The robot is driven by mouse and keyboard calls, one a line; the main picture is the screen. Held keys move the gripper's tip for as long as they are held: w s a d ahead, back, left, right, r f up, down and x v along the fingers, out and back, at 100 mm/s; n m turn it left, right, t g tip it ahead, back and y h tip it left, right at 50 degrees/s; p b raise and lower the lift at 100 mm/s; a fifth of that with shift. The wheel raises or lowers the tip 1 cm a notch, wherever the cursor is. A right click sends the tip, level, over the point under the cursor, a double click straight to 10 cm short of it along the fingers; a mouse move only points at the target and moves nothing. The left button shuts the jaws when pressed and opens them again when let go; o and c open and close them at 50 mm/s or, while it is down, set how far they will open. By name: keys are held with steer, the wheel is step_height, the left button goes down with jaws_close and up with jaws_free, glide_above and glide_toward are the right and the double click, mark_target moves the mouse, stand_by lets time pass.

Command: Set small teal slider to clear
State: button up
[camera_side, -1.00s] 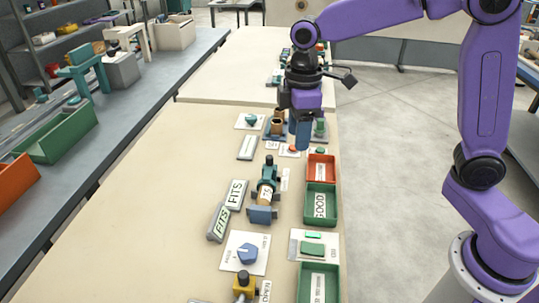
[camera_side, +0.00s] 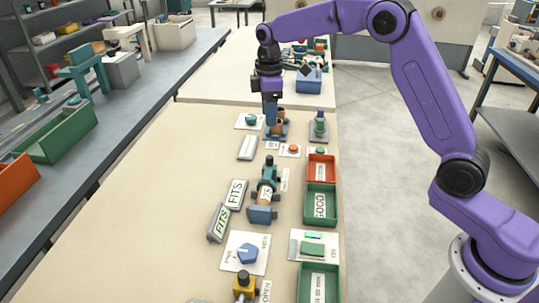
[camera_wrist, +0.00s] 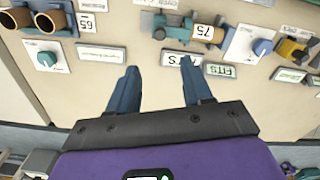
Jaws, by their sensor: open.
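I cannot make out for certain which thing is the small teal slider, and no "clear" mark is readable. A small teal knob (camera_side: 251,119) stands on a white plate at the back left of the panels in the side view. It also shows in the wrist view (camera_wrist: 47,59), at the left. A teal-green piece (camera_side: 313,236) lies on another white plate at the right, near the front. My gripper (camera_side: 271,122) points down near the brown cylinders, right of the teal knob. In the wrist view my gripper (camera_wrist: 163,82) is open, with nothing between its fingers.
Brown cylinders in a blue holder (camera_wrist: 42,20) are at the wrist view's upper left. A teal clamp-like device (camera_side: 266,185) stands mid-table. A red bin (camera_side: 321,168) and green bin (camera_side: 320,204) line the right edge. A blue pentagonal knob (camera_side: 247,253) is nearer. The table's left side is clear.

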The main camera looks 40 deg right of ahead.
mark_target(270, 157)
step_height(270, 157, down, 15)
steer(key=shift+r, duration=0.2)
stand_by(0.3)
